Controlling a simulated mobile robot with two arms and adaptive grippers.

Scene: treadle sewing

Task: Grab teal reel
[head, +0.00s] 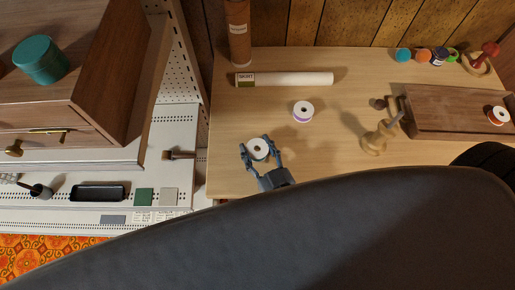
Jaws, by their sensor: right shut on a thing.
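My right gripper (259,146) is at the front left of the wooden table, with a finger on each side of a small white-flanged reel (258,149). It is shut on this reel. The flange faces up and the thread colour is hard to make out, so I cannot tell from it that the reel is teal. A second reel with lilac thread (303,111) stands apart, behind and to the right. A reel with orange-red thread (498,115) is at the far right, on the wooden box. My left gripper is not in view.
A white roll (290,79) lies behind the reels on the table (340,100). A brown cylinder (238,30) stands at the back left. A wooden stand (376,142) and a long wooden box (450,112) are right. Small coloured pots (422,56) stand behind. A teal tin (41,59) is left.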

